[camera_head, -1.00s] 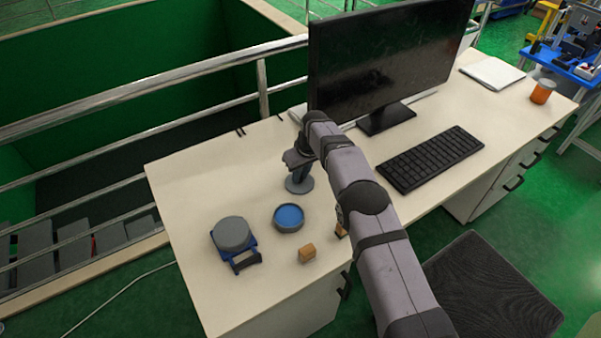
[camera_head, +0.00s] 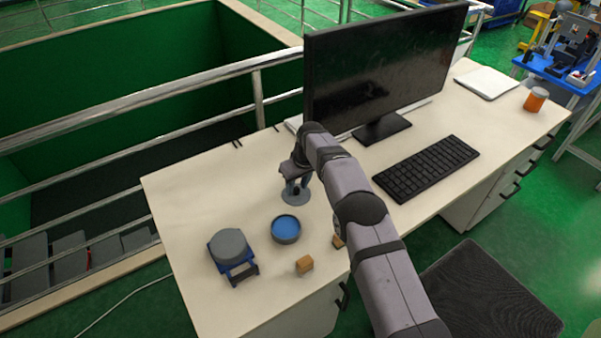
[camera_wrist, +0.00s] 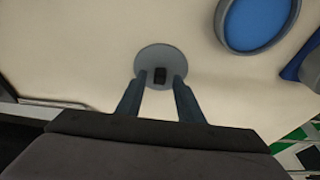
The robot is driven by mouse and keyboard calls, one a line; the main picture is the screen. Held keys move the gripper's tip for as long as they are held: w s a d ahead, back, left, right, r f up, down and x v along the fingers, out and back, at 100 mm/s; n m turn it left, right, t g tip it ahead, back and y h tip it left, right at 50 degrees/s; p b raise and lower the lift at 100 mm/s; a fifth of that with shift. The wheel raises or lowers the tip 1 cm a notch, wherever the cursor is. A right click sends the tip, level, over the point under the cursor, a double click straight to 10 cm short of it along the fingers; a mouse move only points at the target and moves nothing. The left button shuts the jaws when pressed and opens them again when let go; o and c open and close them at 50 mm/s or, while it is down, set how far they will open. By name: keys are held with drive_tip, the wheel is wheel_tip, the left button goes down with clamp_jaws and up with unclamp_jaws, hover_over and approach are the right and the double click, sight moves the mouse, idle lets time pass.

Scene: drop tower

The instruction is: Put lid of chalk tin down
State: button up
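The lid (camera_head: 296,198) is a flat grey disc lying on the desk behind the open tin. In the wrist view the lid (camera_wrist: 150,56) has a small black knob (camera_wrist: 160,75) at its middle. My gripper (camera_head: 297,186) is right over the lid. In the wrist view my gripper (camera_wrist: 160,76) has its fingers apart, one on each side of the knob, with a gap to each. The chalk tin (camera_head: 286,240) is a round, grey, open tin with a blue inside; it also shows in the wrist view (camera_wrist: 220,22), at the upper right.
A blue device with a grey round top (camera_head: 229,246) stands left of the tin. Small wooden blocks (camera_head: 304,265) lie near the front edge. A monitor (camera_head: 385,70), a keyboard (camera_head: 426,168) and an orange jar (camera_head: 535,100) stand to the right. The desk left of the lid is clear.

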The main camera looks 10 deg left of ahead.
sight(303, 201)
drive_tip(key=b+v, duration=0.2)
drive_tip(key=v, duration=0.9)
drive_tip(key=shift+r, duration=0.35)
drive_tip(key=shift+d, duration=0.1)
drive_tip(key=shift+d, duration=0.1)
drive_tip(key=s+d+r+m+h, duration=0.1)
drive_tip(key=s+d+m, duration=0.1)
drive_tip(key=s+d, duration=0.55)
drive_tip(key=s+d+r+m, duration=0.1)
drive_tip(key=s+d+m, duration=0.25)
drive_tip(key=d, duration=0.75)
drive_tip(key=s+d+f+m, duration=0.1)
drive_tip(key=s+d, duration=0.2)
drive_tip(key=s, duration=0.4)
drive_tip(key=s+d+f+m+g, duration=0.1)
drive_tip(key=s+d, duration=0.3)
drive_tip(key=s, duration=0.4)
drive_tip(key=s+d+f+m+g+h, duration=0.1)
drive_tip(key=s+d+f, duration=0.2)
drive_tip(key=s, duration=0.4)
drive_tip(key=shift+s+d, duration=0.25)
drive_tip(key=shift+s, duration=0.15)
drive_tip(key=shift+m, duration=0.25)
